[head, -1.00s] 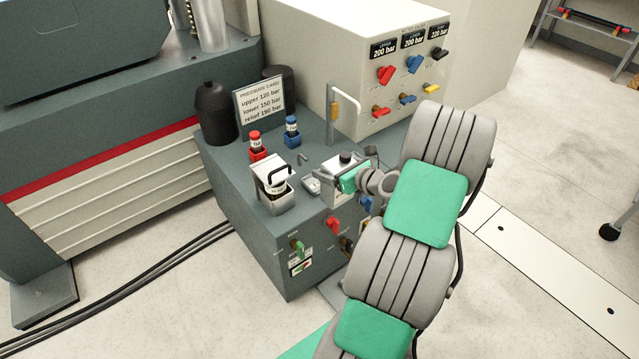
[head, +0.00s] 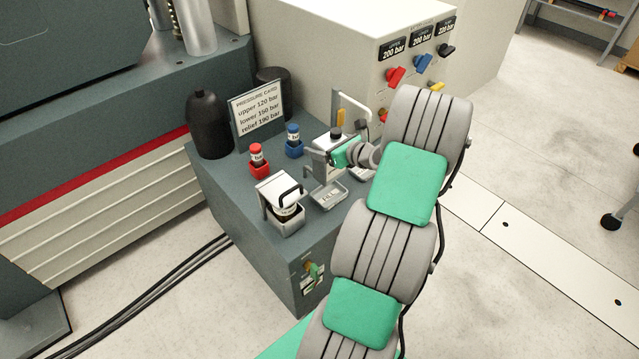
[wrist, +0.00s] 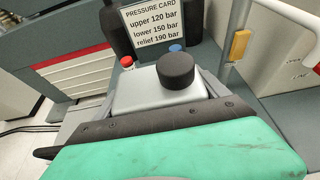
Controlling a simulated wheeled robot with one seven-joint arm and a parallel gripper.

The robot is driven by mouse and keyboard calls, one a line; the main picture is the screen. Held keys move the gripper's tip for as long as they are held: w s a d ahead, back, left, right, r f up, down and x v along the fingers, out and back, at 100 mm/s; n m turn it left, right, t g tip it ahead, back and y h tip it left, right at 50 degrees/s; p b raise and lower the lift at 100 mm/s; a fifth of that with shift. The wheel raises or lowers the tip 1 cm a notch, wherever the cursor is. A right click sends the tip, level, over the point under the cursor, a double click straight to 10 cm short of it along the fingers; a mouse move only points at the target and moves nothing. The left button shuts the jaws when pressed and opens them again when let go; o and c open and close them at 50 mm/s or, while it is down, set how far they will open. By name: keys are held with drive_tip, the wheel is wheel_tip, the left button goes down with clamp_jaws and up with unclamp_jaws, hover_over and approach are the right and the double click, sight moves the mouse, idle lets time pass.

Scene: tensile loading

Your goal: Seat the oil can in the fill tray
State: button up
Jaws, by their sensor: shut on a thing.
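The oil can (head: 323,142) is a silver-grey box with a black round cap. My gripper (head: 330,153) is shut on it and holds it upright, above the cabinet top and behind the fill tray in the head view. In the wrist view the can's top and cap (wrist: 176,72) show beyond the dark finger and green pad, which hide its lower part. The fill tray (head: 340,194) is a small shallow grey tray near the cabinet's front edge. It looks empty, with a small pale mark on its floor. I cannot tell the can's exact height.
Red (head: 258,168) and blue (head: 294,147) capped bottles, a pressure card (head: 257,112) and a black bottle (head: 208,125) stand behind. An upright pipe with a yellow part (wrist: 240,45) rises at right.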

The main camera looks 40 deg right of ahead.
wheel_tip(320, 180, down, 9)
drive_tip(key=shift+f+b, duration=0.1)
drive_tip(key=shift+b, duration=0.55)
drive_tip(key=shift+f, duration=0.1)
drive_tip(key=o, duration=2)
drive_tip(key=shift+s+f, duration=0.1)
drive_tip(key=shift+c, duration=0.2)
drive_tip(key=shift+s+r, duration=0.25)
drive_tip(key=p+v, duration=0.1)
drive_tip(key=v, duration=1)
drive_tip(key=shift+s, duration=0.25)
